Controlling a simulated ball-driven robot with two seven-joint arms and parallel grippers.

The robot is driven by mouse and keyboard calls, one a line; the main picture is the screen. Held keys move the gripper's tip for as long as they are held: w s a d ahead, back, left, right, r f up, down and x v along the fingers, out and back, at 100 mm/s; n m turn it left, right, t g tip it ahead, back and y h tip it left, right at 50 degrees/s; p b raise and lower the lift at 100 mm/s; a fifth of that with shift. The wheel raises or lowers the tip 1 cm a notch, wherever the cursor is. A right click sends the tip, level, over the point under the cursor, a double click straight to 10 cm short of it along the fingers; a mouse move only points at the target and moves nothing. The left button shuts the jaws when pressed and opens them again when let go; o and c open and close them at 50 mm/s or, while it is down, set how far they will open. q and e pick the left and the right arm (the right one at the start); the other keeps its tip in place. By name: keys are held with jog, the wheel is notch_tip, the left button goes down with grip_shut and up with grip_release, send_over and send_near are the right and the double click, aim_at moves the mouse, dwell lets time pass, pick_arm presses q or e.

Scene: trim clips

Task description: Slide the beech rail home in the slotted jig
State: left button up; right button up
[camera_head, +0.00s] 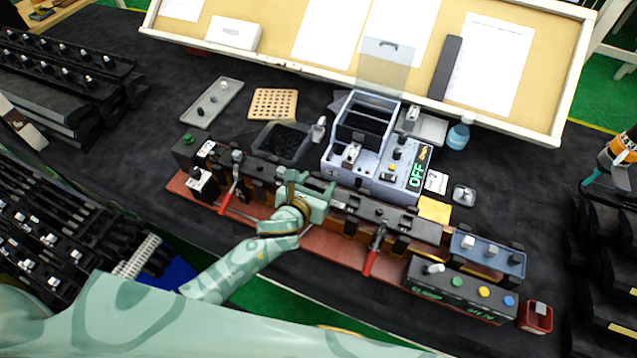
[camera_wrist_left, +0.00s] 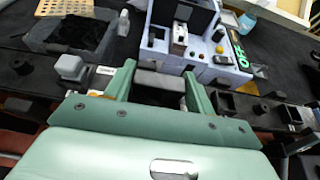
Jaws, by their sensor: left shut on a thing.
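The slotted jig is a long red-brown base (camera_head: 335,250) carrying dark blocks and a dark bar (camera_head: 415,226), running diagonally across the bench. Two red-handled clamps (camera_head: 371,250) stand on it. My left gripper (camera_head: 316,188) is over the jig's middle, left of the right clamp. In the left wrist view its fingers (camera_wrist_left: 160,88) are shut on a dark grey block (camera_wrist_left: 159,80). I cannot tell whether that block is part of the beech rail. No pale wooden rail shows clearly. My gripper and arm hide part of the jig. My right gripper is not in view.
A grey control box with a green OFF display (camera_head: 417,168) stands close behind the jig. A black bin (camera_head: 283,141) is left of it. A button panel (camera_head: 461,292) sits at the jig's right front. Dark racks stand left and right.

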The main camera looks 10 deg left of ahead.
pick_arm(q)
jog(key=shift+w+a, duration=0.1)
jog(key=shift+a, duration=0.4)
jog(key=o, duration=1.2)
jog(key=shift+o, duration=0.3)
jog(key=shift+a, duration=0.15)
jog(key=shift+s+r+p, duration=0.15)
jog(key=shift+s+p, duration=0.15)
jog(key=shift+s, duration=0.2)
jog(key=p+v, duration=0.1)
jog(key=v, duration=1.4)
jog(key=shift+r, duration=0.15)
jog(key=shift+a, duration=0.1)
